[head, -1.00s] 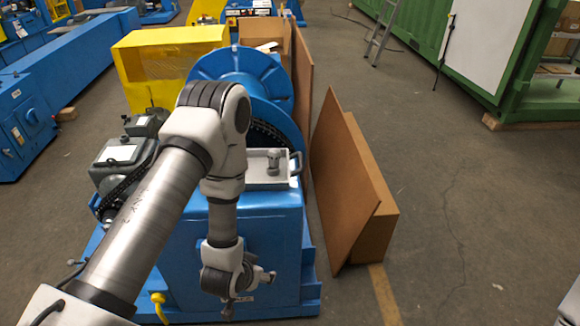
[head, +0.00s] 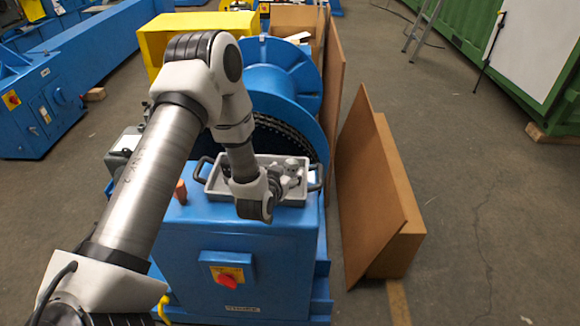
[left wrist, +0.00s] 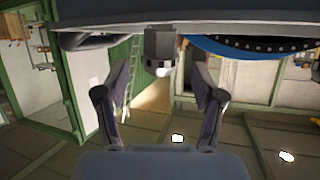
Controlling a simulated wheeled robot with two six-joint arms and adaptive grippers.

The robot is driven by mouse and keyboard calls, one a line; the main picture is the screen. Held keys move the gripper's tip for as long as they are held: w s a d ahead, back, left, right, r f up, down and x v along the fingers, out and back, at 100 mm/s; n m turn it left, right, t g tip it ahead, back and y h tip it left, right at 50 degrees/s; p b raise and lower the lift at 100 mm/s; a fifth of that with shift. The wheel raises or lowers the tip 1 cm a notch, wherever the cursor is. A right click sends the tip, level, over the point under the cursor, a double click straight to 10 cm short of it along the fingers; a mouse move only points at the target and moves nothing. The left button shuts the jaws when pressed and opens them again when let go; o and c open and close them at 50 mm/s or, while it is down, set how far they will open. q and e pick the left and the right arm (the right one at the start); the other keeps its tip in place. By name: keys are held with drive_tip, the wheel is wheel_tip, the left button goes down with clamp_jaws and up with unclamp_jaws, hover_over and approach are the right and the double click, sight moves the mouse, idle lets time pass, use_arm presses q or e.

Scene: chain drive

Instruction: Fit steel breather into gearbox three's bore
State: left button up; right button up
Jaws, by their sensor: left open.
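The steel breather (left wrist: 160,52) shows in the left wrist view as a short grey cylinder with a dark notched band. It stands at the tray, ahead of and between the fingertips of my left gripper (left wrist: 160,88). The gripper is open, with a clear gap between its fingers. In the head view my left gripper (head: 288,184) is over the right part of the grey tray (head: 213,186), and the wrist partly hides the tray's contents. I cannot make out gearbox three or its bore. My right gripper is not in view.
The tray with black handles rests on a blue housing (head: 205,228) with a red switch (head: 227,277). A small brown piece (head: 181,192) stands left of the tray. A blue drum with a chain (head: 280,75) rises behind. Brown boards (head: 370,190) lean at the right.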

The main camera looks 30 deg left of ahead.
sight(289, 169)
use_arm(q)
drive_tip(key=x, duration=0.5)
drive_tip(key=shift+w+a+f+p, duration=0.1)
drive_tip(key=shift+w+f+p, duration=0.05)
drive_tip(key=shift+f+p, duration=0.15)
drive_tip(key=shift+s+r, duration=0.2)
drive_tip(key=shift+r, duration=0.05)
drive_tip(key=shift+s+r, duration=0.15)
drive_tip(key=c, duration=0.5)
clamp_jaws()
